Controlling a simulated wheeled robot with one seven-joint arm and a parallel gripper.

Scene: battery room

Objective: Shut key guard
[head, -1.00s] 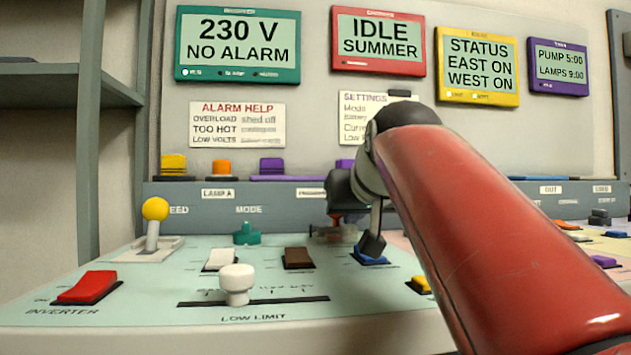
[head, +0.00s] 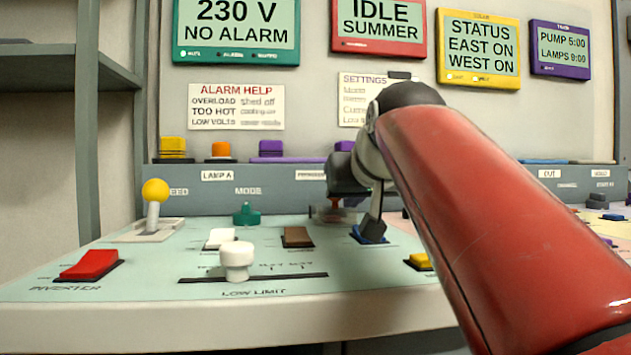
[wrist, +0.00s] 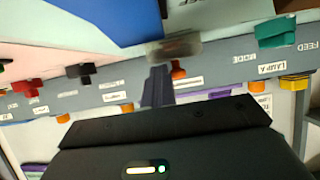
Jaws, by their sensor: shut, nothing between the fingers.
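The key guard (head: 328,215) is a small clear cover at the back of the pale green console, partly behind my arm's dark end in the head view. A red key-like part shows just above it. In the wrist view the guard (wrist: 175,47) is a blurred, smoky see-through shape; whether its lid is up or down I cannot tell. My gripper (wrist: 158,70) is shut and empty, its dark fingers pointing toward the guard and appearing just beside it. Contact cannot be told.
A blue switch (head: 369,236) is close by the arm's end and looms large in the wrist view. A brown rocker (head: 298,237), a white slider knob (head: 237,261) and a green knob (head: 246,214) stand to the left. A grey back panel rises behind.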

